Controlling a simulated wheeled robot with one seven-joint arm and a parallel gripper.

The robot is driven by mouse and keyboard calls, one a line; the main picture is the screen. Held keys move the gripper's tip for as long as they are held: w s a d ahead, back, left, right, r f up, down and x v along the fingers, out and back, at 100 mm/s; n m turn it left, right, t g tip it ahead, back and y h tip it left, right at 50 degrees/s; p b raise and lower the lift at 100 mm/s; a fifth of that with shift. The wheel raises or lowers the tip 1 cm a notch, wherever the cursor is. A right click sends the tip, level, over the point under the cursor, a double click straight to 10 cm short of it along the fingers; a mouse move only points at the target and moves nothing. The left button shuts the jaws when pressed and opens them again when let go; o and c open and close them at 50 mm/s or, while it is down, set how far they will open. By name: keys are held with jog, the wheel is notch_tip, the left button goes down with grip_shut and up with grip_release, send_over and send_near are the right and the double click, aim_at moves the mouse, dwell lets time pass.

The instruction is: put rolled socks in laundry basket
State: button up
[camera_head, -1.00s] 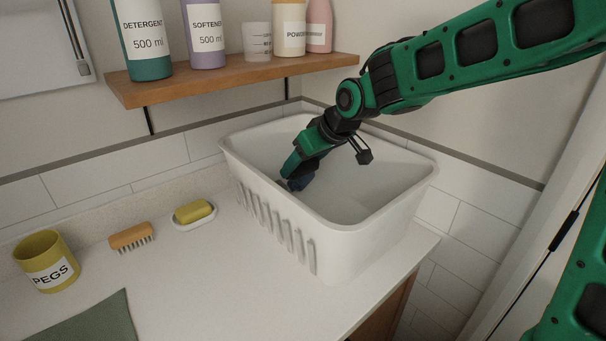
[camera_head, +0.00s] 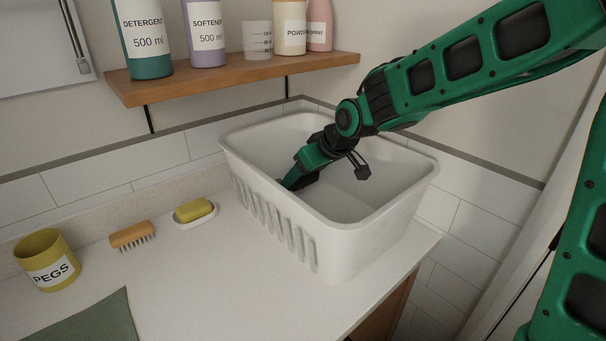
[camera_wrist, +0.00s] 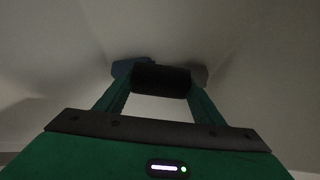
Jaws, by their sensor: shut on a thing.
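The white laundry basket (camera_head: 300,232) stands upright on the counter. My gripper (camera_head: 287,184) reaches down inside it near the front left wall, with its tips low and partly hidden by the rim. In the wrist view my gripper (camera_wrist: 161,79) is shut on the rolled socks (camera_wrist: 129,66), a dark blue bundle showing just beyond the dark fingertips. Most of the bundle is hidden by the fingers. A greyish patch shows on the other side of the fingertips; I cannot tell whether it is part of the socks.
A wooden shelf (camera_head: 230,76) with bottles hangs behind the basket. A yellow peg pot (camera_head: 47,262), a brush (camera_head: 131,236) and a soap dish (camera_head: 195,219) stand on the counter to the left. The counter in front of the basket is clear.

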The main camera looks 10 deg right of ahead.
jog(key=o, duration=1.2)
jog(key=shift+c, duration=0.2)
jog(key=shift+r, duration=0.35)
jog(key=v, duration=1.2)
jog(key=shift+r, duration=0.25)
jog(key=shift+d, duration=0.1)
